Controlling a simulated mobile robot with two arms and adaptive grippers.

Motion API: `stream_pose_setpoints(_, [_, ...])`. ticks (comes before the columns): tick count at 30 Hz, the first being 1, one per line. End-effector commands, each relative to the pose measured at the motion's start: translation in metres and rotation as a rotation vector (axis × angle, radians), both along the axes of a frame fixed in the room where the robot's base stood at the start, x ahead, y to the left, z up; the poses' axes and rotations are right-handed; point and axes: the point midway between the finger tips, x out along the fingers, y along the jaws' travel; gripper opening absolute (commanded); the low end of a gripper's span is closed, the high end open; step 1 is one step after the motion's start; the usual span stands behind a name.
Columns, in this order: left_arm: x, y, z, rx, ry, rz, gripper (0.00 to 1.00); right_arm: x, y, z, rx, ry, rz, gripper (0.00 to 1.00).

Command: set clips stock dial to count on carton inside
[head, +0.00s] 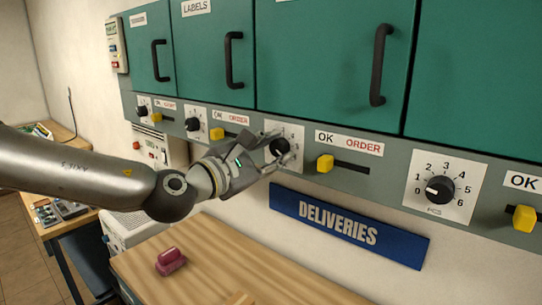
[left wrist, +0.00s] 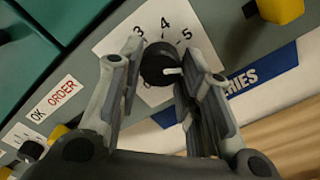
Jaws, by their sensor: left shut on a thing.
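A round black dial knob (head: 279,147) on a white numbered plate (head: 298,131) sits on the grey strip under the green doors. My left gripper (head: 281,149) is shut on this knob, with one finger on each side. In the left wrist view the knob (left wrist: 158,63) is between the fingers. Its white pointer (left wrist: 173,71) points to the right, past the 5; the number there is hidden by a finger. The 3, 4 and 5 are readable. The plate's name is not readable. No carton shows; the green doors are closed. My right gripper is not in view.
Beside the dial are a yellow slider (head: 325,163) at the OK end of its slot and a blue DELIVERIES sign (head: 345,224). Another dial (head: 440,189) is at right, pointing near 0. Below is a wooden table (head: 210,250) with a pink object (head: 170,261).

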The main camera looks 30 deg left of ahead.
Motion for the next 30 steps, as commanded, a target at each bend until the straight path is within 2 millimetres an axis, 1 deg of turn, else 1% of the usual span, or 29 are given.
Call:
stream_pose_setpoints(1, [-0.001, -0.001, -0.004, 0.004, 0.009, -0.003, 0.09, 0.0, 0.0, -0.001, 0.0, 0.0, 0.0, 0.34])
stream_pose_setpoints(11, [-0.001, -0.001, -0.004, 0.005, 0.009, -0.003, 0.09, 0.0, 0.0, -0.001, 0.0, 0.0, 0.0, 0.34])
stream_pose_setpoints(12, [-0.001, -0.001, -0.004, 0.005, 0.009, -0.003, 0.37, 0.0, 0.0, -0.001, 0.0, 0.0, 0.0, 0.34])
stream_pose_setpoints(16, [0.0, -0.001, -0.003, 0.005, 0.007, -0.002, 0.53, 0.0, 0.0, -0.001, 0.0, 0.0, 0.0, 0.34])
stream_pose_setpoints(26, [0.0, 0.0, 0.001, 0.005, 0.001, -0.001, 0.54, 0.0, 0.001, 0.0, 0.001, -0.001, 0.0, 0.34])
stream_pose_setpoints(29, [0.0, 0.0, 0.009, 0.008, -0.001, 0.001, 0.54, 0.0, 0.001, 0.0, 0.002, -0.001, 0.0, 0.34])
stream_pose_setpoints(30, [0.0, 0.0, 0.015, 0.01, -0.002, 0.0, 0.54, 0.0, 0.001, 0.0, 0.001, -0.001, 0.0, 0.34])
